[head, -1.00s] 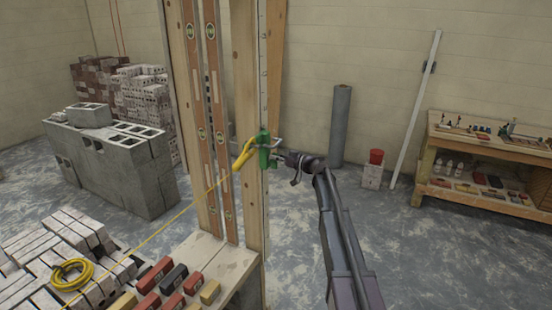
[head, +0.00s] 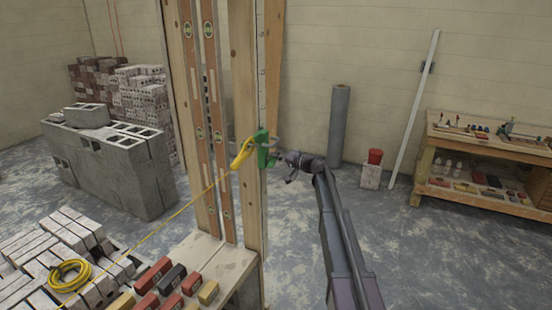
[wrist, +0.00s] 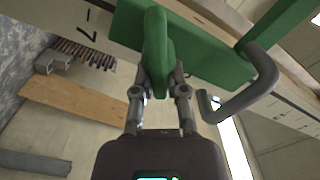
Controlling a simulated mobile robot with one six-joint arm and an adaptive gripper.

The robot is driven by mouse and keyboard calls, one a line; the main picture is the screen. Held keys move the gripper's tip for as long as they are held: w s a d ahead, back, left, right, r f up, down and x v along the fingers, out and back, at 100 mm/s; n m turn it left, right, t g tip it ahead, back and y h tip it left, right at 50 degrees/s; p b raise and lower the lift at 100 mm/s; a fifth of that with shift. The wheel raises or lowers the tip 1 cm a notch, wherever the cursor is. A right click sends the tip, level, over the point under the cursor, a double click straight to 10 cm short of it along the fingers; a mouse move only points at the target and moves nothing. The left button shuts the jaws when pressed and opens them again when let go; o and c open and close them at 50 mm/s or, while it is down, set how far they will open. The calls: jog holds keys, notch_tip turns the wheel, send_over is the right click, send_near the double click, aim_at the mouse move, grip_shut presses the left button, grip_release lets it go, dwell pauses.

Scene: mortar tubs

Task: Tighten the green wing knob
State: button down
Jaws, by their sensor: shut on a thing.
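The green wing knob (wrist: 157,52) stands upright between my fingertips in the wrist view. My gripper (wrist: 158,75) is shut on it, one finger on each side. Behind the knob is the green clamp body (wrist: 212,52), with a bent grey hook (wrist: 262,88) at its right. In the head view the green clamp (head: 264,140) sits on the wooden post (head: 243,100), and my gripper (head: 277,157) reaches it from the right. The knob is too small there to tell clearly from the clamp.
A yellow holder (head: 242,154) hangs left of the clamp, its taut yellow line running down to a coil (head: 70,272) on bricks. Two levels (head: 214,100) stand beside the post.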

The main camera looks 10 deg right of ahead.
jog(key=m, duration=0.6)
jog(key=shift+a+f+b, duration=0.1)
jog(key=shift+f+b, duration=0.3)
jog(key=c, duration=0.7)
grip_release()
jog(key=shift+s+r, duration=0.1)
jog(key=shift+o, duration=0.2)
jog(key=v, duration=1.2)
